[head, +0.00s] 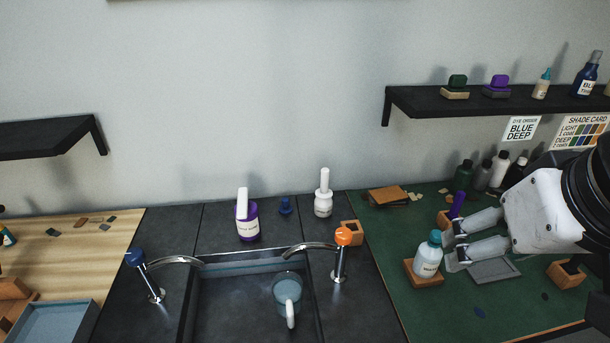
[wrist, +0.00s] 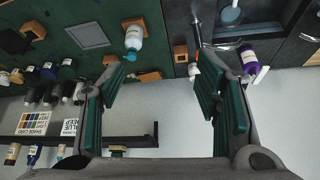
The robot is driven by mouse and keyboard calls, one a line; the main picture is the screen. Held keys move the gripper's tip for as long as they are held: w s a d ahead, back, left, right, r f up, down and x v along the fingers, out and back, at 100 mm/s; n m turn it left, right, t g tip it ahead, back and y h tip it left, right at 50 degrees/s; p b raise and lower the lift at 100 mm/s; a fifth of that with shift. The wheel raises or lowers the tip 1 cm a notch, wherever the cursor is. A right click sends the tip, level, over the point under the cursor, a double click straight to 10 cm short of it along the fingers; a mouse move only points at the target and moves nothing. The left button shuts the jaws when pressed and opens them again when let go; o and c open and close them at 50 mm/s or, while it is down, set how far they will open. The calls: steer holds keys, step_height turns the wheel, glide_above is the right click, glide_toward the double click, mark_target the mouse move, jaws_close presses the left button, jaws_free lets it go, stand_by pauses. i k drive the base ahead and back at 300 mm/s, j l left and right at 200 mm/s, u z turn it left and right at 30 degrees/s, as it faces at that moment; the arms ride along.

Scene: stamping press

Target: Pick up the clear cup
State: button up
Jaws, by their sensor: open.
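The clear cup (head: 288,288) stands in the dark sink basin (head: 240,318) in the head view. It looks bluish and see-through, with a pale handle-like part on its near side. In the wrist view the cup (wrist: 231,15) shows small at the top edge, right of centre. My gripper (head: 452,248) is at the right, over the green mat, well to the right of the cup. In the wrist view the jaws of my gripper (wrist: 160,88) are spread apart with nothing between them.
A white bottle with a teal cap (head: 428,258) stands close beside my fingers. Chrome taps with blue (head: 135,257) and orange (head: 343,236) knobs flank the sink. A purple pot (head: 247,222) and a white bottle (head: 323,203) stand behind it. A shelf (head: 440,100) hangs above right.

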mark_target(287, 287)
steer(key=k+l, duration=0.1)
steer(key=k+l+u, duration=0.1)
steer(key=u, duration=0.35)
steer(key=k+u, duration=0.25)
steer(key=u, duration=1.2)
steer(key=z, duration=1.15)
